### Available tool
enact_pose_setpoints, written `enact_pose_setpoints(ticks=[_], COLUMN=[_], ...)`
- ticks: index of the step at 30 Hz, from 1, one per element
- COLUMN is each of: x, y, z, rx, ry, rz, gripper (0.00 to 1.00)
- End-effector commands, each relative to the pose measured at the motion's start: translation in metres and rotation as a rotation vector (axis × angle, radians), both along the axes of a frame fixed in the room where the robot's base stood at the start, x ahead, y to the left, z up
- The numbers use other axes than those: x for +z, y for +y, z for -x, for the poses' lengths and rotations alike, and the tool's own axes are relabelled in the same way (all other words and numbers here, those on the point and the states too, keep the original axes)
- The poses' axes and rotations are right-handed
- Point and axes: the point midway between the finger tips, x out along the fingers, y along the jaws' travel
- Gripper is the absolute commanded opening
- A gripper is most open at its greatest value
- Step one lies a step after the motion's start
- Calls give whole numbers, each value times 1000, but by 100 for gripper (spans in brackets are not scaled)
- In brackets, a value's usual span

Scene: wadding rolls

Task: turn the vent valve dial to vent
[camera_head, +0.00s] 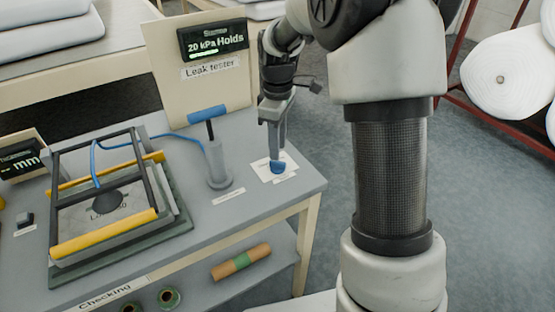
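The vent valve dial (278,167) is a small blue knob on a white label plate (290,172) near the right end of the grey table. My gripper (276,156) points straight down over the dial, with its fingertips at or just above it. The fingers appear close together, seen from the side, and I cannot tell whether they touch the dial. The writing on the plate and the dial's pointing direction are too small to read.
A grey hand pump (217,165) with a blue handle stands left of the dial. Behind is the leak tester board (165,62) with its display reading "20 kPa Holds". A yellow-barred frame (103,240) lies on the table (244,222) at left.

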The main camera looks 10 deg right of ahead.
Motion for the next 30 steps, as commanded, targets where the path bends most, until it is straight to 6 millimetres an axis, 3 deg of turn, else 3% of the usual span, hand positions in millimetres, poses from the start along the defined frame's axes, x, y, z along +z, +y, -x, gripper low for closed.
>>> enact_pose_setpoints(ticks=[3,9,20,25,30], x=[-23,-43,-47,-46,-46], y=[0,0,0,0,0], z=[1,0,0,0,0], rx=[0,0,0,0,-1], ry=[3,0,-1,-1,-1], rz=[1,0,1,1,1], gripper=[29,29,29,0,0])
